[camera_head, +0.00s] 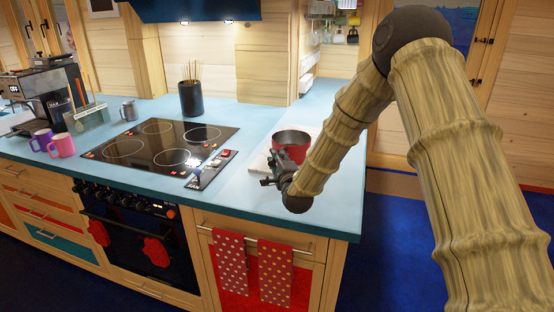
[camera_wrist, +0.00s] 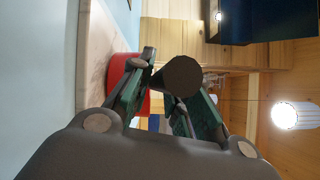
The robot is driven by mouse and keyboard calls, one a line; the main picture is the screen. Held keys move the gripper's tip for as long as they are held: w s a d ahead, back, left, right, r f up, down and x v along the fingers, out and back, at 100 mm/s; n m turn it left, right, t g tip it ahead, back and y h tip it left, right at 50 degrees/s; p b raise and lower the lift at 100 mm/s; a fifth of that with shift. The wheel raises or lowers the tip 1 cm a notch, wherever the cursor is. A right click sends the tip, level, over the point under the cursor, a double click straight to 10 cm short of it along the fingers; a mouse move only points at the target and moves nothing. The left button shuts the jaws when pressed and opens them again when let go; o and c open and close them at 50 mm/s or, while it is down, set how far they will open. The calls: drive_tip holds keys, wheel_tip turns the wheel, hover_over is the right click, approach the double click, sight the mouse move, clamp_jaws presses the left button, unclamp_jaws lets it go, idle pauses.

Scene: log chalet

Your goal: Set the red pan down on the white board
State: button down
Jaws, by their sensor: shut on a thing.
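The red pan (camera_head: 291,151) is upright over the white board (camera_head: 259,163) on the blue counter, right of the cooktop. Its base looks at or very near the board; I cannot tell whether they touch. My gripper (camera_head: 273,180) is at the near side of the pan, shut on its dark handle. In the wrist view, the round handle end (camera_wrist: 182,76) shows between the fingers of my gripper (camera_wrist: 170,88). Part of the red pan wall (camera_wrist: 117,70) shows behind the left finger, against the pale board (camera_wrist: 96,45). My arm and gripper hide part of the pan and board.
The black cooktop (camera_head: 157,145) lies left of the board, with a small control panel (camera_head: 212,170) at its right end. A dark utensil pot (camera_head: 191,98) stands behind it. Mugs (camera_head: 61,145) stand far left. The counter behind the board is clear.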

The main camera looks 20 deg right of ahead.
drive_tip(key=shift+f, duration=0.1)
idle(0.3)
drive_tip(key=c, duration=1.3)
unclamp_jaws()
drive_tip(key=shift+o, duration=0.2)
drive_tip(key=shift+s+f, duration=0.1)
drive_tip(key=shift+f, duration=0.15)
drive_tip(key=s, duration=1.1)
drive_tip(key=shift+s+a, duration=0.2)
drive_tip(key=shift+s, duration=0.2)
